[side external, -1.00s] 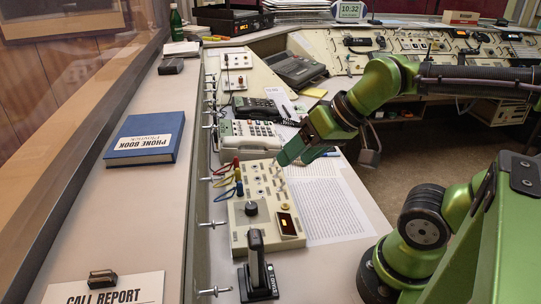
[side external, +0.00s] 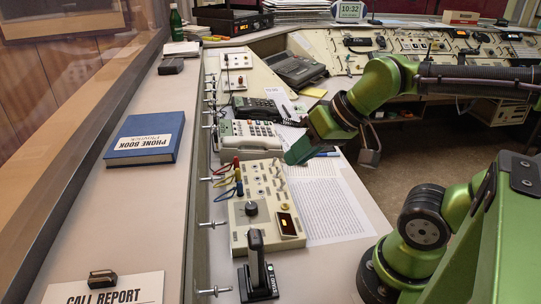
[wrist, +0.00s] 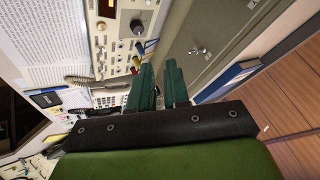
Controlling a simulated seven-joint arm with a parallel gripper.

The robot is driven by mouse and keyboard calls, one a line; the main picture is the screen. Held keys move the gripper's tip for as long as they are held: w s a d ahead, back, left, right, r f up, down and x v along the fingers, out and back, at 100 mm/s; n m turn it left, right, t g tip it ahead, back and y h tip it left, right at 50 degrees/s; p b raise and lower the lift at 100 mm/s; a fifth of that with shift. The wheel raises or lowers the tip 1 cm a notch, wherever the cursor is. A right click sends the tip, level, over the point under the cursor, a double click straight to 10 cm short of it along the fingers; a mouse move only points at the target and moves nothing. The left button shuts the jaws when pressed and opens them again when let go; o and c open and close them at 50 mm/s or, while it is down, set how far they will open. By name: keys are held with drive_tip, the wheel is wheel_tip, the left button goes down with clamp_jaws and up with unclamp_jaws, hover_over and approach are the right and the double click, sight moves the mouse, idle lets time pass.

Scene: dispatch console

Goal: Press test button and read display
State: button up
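The beige test panel (side external: 243,240) lies on the console, with a black knob (side external: 251,208), a small dark display with an orange-red glow (side external: 287,224), and rows of small switches and buttons. I cannot tell which is the test button, and the display's reading is too small to make out. My gripper (side external: 289,161) is just right of the panel's far end, apart from it, tips pointing down-left. In the wrist view my gripper (wrist: 159,66) shows two green fingers with a gap between them, nothing held. The panel's knob (wrist: 138,25) and display (wrist: 107,8) show at the top.
Red, yellow and blue leads (side external: 237,178) plug into the panel's left edge. A black upright handle (side external: 257,262) stands at its near end. A white telephone (side external: 249,137) sits beyond it, and a printed sheet (side external: 330,205) lies right. A blue phone book (side external: 147,137) is on the ledge.

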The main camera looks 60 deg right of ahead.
clamp_jaws()
idle(0.8)
idle(0.5)
drive_tip(key=w+d+f+m+g+y, duration=0.2)
drive_tip(key=w+d+f+m+y, duration=0.3)
drive_tip(key=f+m, duration=0.5)
drive_tip(key=w+d+m, duration=0.1)
drive_tip(key=w+d, duration=0.1)
drive_tip(key=d, duration=0.1)
drive_tip(key=shift+d+m+y, duration=0.15)
drive_tip(key=shift+m+y, duration=0.25)
drive_tip(key=shift+s+f, duration=0.1)
